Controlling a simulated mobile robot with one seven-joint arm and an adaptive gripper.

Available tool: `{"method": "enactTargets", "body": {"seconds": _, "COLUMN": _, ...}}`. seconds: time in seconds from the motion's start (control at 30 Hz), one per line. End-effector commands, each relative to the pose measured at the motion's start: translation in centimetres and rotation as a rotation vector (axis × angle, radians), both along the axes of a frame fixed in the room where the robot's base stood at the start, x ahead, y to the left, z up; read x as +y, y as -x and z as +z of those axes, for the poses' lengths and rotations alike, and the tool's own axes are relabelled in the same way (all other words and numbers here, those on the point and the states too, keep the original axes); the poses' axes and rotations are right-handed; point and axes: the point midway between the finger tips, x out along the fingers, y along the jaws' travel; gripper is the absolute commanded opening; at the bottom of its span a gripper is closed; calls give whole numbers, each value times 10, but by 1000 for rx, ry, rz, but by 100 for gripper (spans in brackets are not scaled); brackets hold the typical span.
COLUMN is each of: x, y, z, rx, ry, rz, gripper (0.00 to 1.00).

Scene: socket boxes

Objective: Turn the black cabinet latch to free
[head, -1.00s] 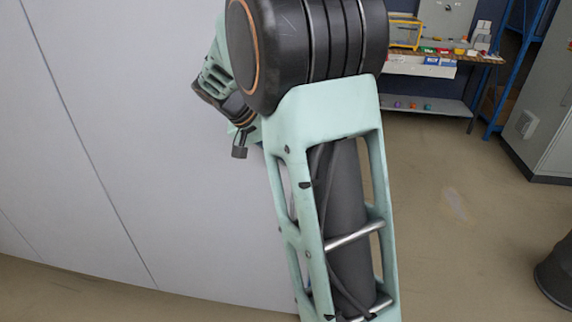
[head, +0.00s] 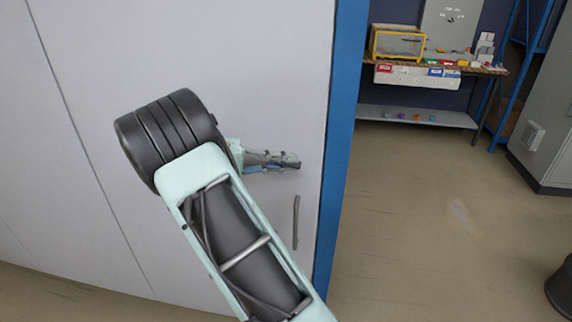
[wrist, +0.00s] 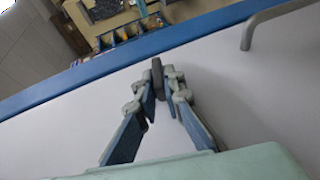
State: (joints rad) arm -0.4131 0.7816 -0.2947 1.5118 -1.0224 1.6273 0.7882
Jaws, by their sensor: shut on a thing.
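The black latch (wrist: 157,73) is a small dark upright bar on the pale cabinet door (wrist: 230,90), near the door's blue-framed edge. In the wrist view it stands between my gripper's fingertips (wrist: 159,88), which are closed on its two sides. In the head view my gripper (head: 288,162) reaches rightward to the door above the grey handle (head: 296,222). The latch is small and mostly hidden by the fingers there, so its exact angle is hard to tell.
The grey bar handle also shows at the upper right of the wrist view (wrist: 250,35). A blue frame post (head: 340,150) borders the door. A workbench (head: 430,68) with bins stands at the back, a grey cabinet (head: 550,110) at right. The floor between is clear.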

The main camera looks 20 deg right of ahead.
Motion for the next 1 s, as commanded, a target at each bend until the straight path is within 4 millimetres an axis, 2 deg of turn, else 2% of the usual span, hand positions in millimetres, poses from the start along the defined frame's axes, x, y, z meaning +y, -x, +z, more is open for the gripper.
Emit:
{"method": "enactTargets", "body": {"seconds": 0.4, "x": 0, "y": 0, "z": -2, "rx": 105, "ry": 157, "rz": 1, "gripper": 0}}
{"method": "enactTargets", "body": {"seconds": 0.97, "x": -1, "y": 0, "z": -2, "rx": 120, "ry": 177, "rz": 0, "gripper": 0}}
{"method": "enactTargets", "body": {"seconds": 1.0, "x": -1, "y": 0, "z": -2, "rx": 120, "ry": 176, "rz": 0, "gripper": 13}}
